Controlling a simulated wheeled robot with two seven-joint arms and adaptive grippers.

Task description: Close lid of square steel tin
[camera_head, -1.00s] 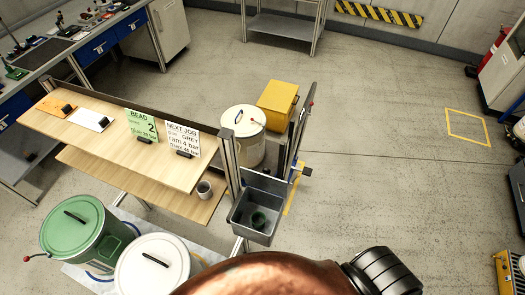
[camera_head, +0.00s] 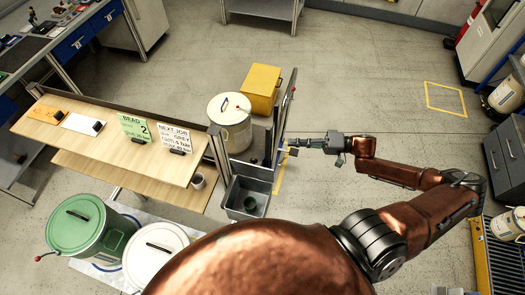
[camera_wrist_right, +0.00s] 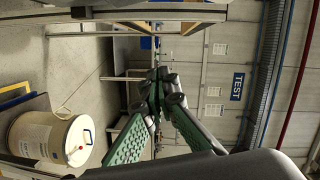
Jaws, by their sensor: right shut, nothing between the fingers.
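No square steel tin with an open lid can be made out for certain. The nearest box-shaped thing is a yellow box (camera_head: 261,89) behind the white drum in the head view; I cannot tell whether it is the tin. My right gripper (camera_head: 288,144) reaches in from the right, level and pointing left, beside the upright post at the end of the bench. In the wrist view its green-padded fingers (camera_wrist_right: 160,82) meet at the tips, shut with nothing between them. My left gripper is not in view.
A white drum (camera_head: 229,126) stands behind the post and shows in the wrist view (camera_wrist_right: 48,142). A grey bin (camera_head: 232,198) hangs at the bench end. Green (camera_head: 84,226) and white (camera_head: 156,252) lidded drums stand at lower left.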

